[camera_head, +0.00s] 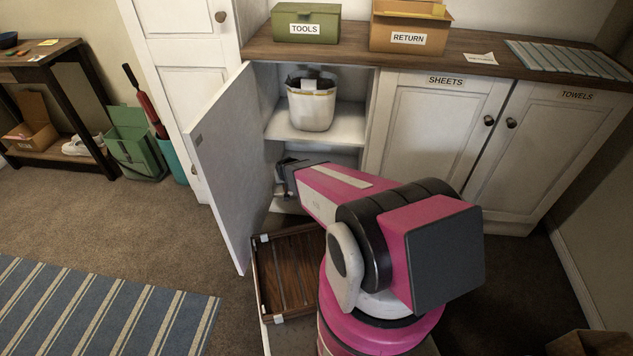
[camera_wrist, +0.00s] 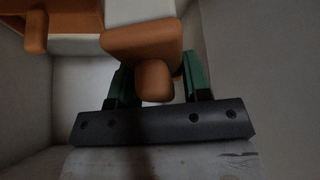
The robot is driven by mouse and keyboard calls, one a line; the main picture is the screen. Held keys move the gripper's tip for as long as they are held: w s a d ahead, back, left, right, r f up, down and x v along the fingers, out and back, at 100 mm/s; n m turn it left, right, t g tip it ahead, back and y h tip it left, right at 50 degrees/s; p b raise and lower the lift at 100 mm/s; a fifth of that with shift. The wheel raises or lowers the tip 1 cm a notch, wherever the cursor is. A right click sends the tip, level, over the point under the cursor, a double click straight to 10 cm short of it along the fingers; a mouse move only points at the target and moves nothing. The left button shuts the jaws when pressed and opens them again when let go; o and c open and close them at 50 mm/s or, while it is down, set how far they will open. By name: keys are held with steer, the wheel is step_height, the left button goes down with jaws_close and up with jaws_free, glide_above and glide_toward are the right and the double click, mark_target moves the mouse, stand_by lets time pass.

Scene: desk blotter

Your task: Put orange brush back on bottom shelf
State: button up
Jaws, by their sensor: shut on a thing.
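In the wrist view, an orange brush (camera_wrist: 140,46) with a pale bristle part sits with its stubby handle between the two green fingers of my gripper (camera_wrist: 156,82). My gripper is shut on that handle. In the head view my gripper (camera_head: 289,174) reaches into the lower compartment of the open cabinet, below the middle shelf (camera_head: 318,128). The bottom shelf (camera_head: 283,206) shows only in part under my gripper. The held brush is hidden in the head view. I cannot tell whether the brush touches the shelf.
Another orange and white item (camera_wrist: 36,32) is at the wrist view's upper left, close to the held brush. The cabinet door (camera_head: 232,165) stands open on the left. A white bin (camera_head: 311,108) is on the middle shelf. A wooden tray (camera_head: 258,283) is low in front.

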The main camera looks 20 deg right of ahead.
step_height(320, 180, down, 8)
steer(key=s+a, duration=0.1)
steer(key=a, duration=0.1)
steer(key=w+d+f, duration=0.1)
steer(key=w+d, duration=0.1)
steer(key=w, duration=0.4)
steer(key=w+d, duration=0.3)
steer(key=w, duration=0.2)
steer(key=w+d+f, duration=0.1)
steer(key=w+d, duration=0.2)
steer(key=w, duration=0.3)
steer(key=shift+w+f, duration=0.45)
steer(key=shift+f, duration=2.15)
steer(key=shift+f, duration=0.1)
steer(key=o, duration=1)
steer(key=shift+o, duration=0.2)
